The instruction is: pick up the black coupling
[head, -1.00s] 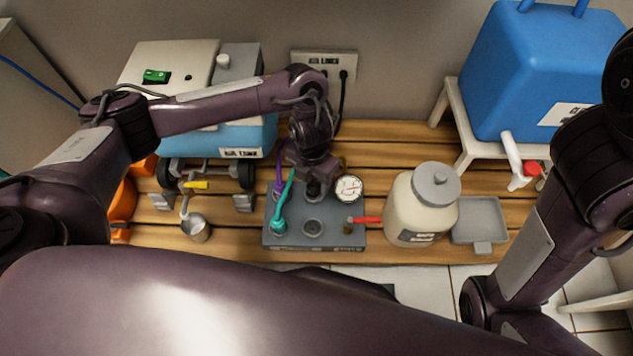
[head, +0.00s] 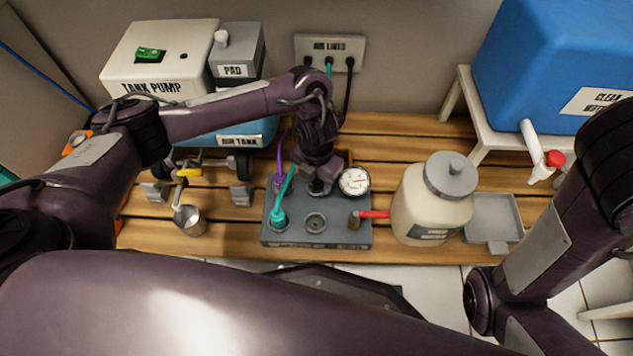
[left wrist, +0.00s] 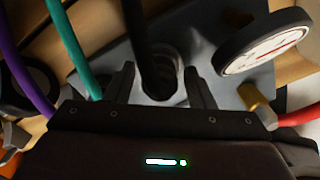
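In the left wrist view, a black hose runs down to the black coupling (left wrist: 160,75) at a round grey port on the grey block (left wrist: 205,35). My left gripper (left wrist: 160,83) has its fingers apart, one on each side of the black coupling. Whether either finger touches it I cannot tell. In the head view, my left gripper (head: 322,186) points down at the back of the grey block (head: 345,237) and hides the coupling. My right arm shows at the right of the head view, but its gripper is out of view.
Near the gripper are a teal hose coupling (head: 279,217), a purple hose (head: 281,172), a round gauge (head: 354,181) and a red-handled valve (head: 372,214). A cream jar (head: 418,208) stands right of the block. A metal cup (head: 190,221) stands left.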

